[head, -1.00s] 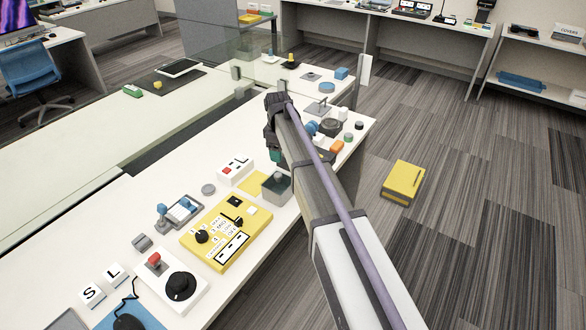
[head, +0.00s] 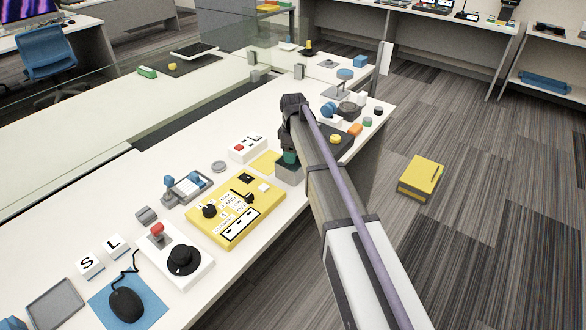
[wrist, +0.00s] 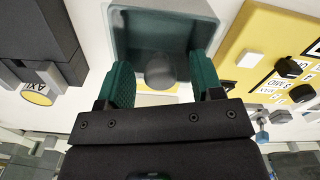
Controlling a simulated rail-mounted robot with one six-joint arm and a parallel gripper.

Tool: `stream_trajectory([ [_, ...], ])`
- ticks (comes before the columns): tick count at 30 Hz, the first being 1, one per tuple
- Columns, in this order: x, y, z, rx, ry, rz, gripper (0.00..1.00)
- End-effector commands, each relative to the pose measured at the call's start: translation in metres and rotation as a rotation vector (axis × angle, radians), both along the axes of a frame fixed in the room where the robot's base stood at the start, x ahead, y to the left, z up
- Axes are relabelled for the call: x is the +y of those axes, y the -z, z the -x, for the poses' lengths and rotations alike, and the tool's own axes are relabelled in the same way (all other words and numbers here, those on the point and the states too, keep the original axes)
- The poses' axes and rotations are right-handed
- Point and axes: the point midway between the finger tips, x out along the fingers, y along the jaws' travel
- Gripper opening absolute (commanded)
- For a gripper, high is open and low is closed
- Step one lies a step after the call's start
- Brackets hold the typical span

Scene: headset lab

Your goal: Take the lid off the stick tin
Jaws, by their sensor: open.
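The stick tin is a small square grey-green box (head: 289,174) on the white table, beside the yellow control panel. In the wrist view its square top (wrist: 135,38) shows with a round grey knob (wrist: 160,71) in the middle. My gripper (head: 290,158) is just over the tin, pointing down. In the wrist view its green-padded fingers (wrist: 162,82) are open, one on each side of the knob, with gaps to it. The far side of the tin is partly hidden by my arm in the head view.
The yellow panel (head: 235,212) with knobs stands close by on the left. A white switch box (head: 248,149) stands behind it. A dark box with a yellow button (head: 335,139) is on the other side. A yellow case (head: 421,178) lies on the floor.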

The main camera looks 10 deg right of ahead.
Motion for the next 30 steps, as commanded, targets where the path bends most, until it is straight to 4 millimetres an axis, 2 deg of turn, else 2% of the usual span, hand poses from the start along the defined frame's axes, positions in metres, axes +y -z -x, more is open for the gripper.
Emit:
stream_trajectory([
  [1, 0.0000, 0.0077, 0.0000, 0.000, 0.000, 0.000, 0.60],
  [7, 0.0000, 0.0031, 0.0000, 0.000, 0.000, 0.000, 0.58],
  [23, -0.0001, 0.0032, 0.0001, 0.000, 0.000, 0.000, 0.08],
  [30, -0.0001, 0.0013, 0.0001, 0.000, 0.000, 0.000, 0.07],
])
